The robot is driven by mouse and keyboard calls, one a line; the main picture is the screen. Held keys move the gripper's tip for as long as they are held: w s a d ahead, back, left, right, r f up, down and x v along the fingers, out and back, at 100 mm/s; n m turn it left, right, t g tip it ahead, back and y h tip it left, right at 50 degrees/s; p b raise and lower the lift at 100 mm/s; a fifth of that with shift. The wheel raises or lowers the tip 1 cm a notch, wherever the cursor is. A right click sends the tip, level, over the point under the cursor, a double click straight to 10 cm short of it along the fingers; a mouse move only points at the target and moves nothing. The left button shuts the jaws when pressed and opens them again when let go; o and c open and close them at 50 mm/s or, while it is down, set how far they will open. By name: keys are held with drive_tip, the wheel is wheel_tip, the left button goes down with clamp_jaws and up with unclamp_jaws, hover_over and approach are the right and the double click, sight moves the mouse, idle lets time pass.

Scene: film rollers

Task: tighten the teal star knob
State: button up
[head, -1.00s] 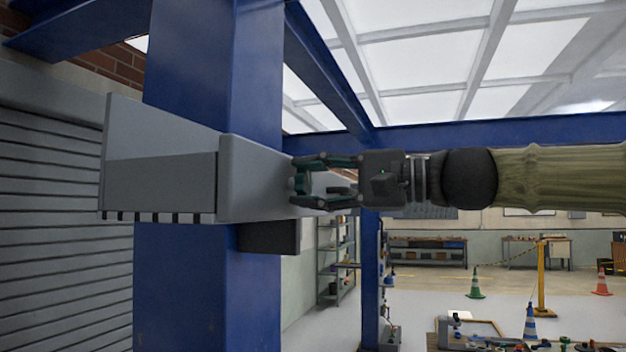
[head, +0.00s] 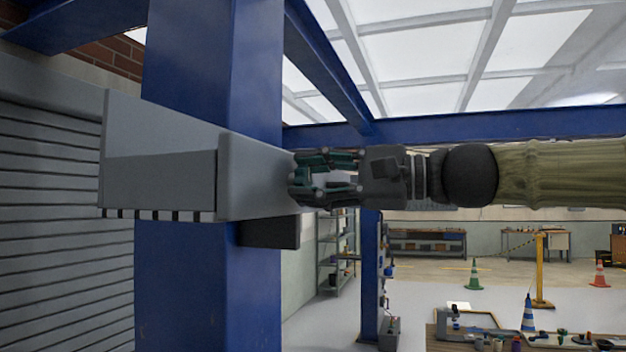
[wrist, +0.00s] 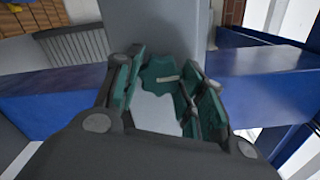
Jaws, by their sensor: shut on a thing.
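The teal star knob (wrist: 157,71) sits on the end of a grey housing (wrist: 160,25), with a pale mark on its face. In the wrist view it lies between the fingers of my gripper (wrist: 163,78), which is shut on it. In the head view my gripper (head: 302,178) reaches in from the right, level, with its fingertips at the right end of the grey housing (head: 250,180). There the fingers hide most of the knob.
The housing is beside a thick blue post (head: 180,280). A dark block (head: 268,233) is under the housing. Blue beams (head: 480,130) cross above and behind. A workbench with tools (head: 480,345) and a striped cone (head: 528,315) are at the lower right.

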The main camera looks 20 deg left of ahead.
drive_tip(key=o, duration=1)
drive_tip(key=d, duration=1.2)
drive_tip(key=shift+s+d, duration=0.1)
drive_tip(key=shift+s, duration=0.1)
